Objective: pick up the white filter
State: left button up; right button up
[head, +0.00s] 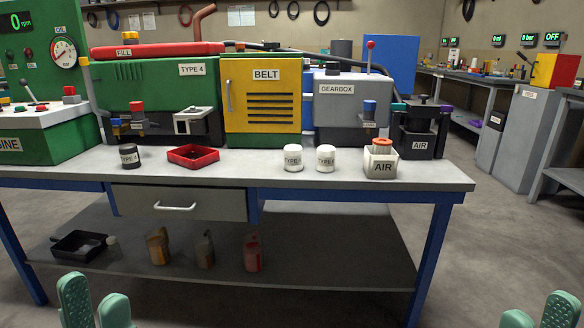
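Two white filters stand upright on the grey workbench top (235,178), side by side with a small gap. The left white filter (293,160) and the right white filter (326,160) both carry a dark "TYPE" label, whose last character is hard to read. My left gripper (95,292) is at the bottom left, with its green fingers apart and nothing between them. My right gripper (538,304) is at the bottom right, partly cut off by the frame, its fingers also apart and empty. Both are well away from the filters.
A black filter (129,157), a red tray (193,159) and a white AIR box (380,165) share the bench top. The engine with a yellow BELT cover (240,110) and grey gearbox (350,115) stands behind. A drawer (150,203) and lower shelf (330,260) are below.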

aim_at(293, 152)
jog(key=k, duration=0.95)
jog(key=u, duration=0.85)
jog(key=i, duration=1.55)
jog(key=z, duration=0.85)
jog(key=i, duration=1.05)
jog(key=z, duration=1.15)
